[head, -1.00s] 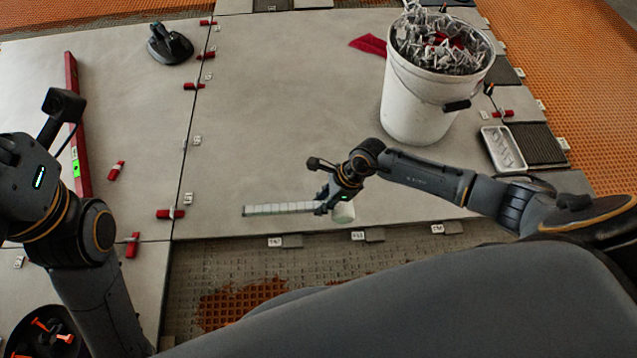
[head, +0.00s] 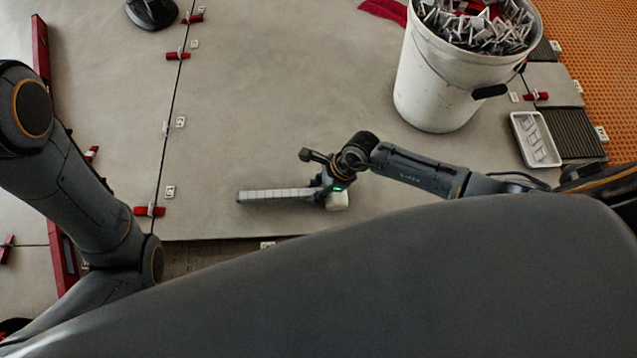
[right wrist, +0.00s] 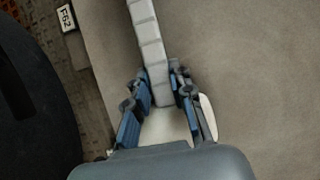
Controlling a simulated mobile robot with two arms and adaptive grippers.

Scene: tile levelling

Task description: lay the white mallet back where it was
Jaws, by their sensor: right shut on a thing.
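The white mallet has a pale head (head: 337,201) and a long light-grey, banded handle (head: 275,195) that points left in the head view. My right gripper (head: 325,188) is shut on the mallet near its head, low over the large grey tile (head: 270,110), close to the tile's front edge. I cannot tell if the mallet touches the tile. In the right wrist view the blue-padded fingers (right wrist: 160,92) sit on both sides of the handle, and the white head (right wrist: 168,126) lies partly hidden behind the gripper. My left arm shows at the left, but its gripper is out of view.
A white bucket (head: 425,85) full of grey clips stands at the back right. A pale tray (head: 535,138) lies right of it. Red wedges and white clips (head: 170,192) line the tile joint at left, near a long red level (head: 41,60). The tile's middle is clear.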

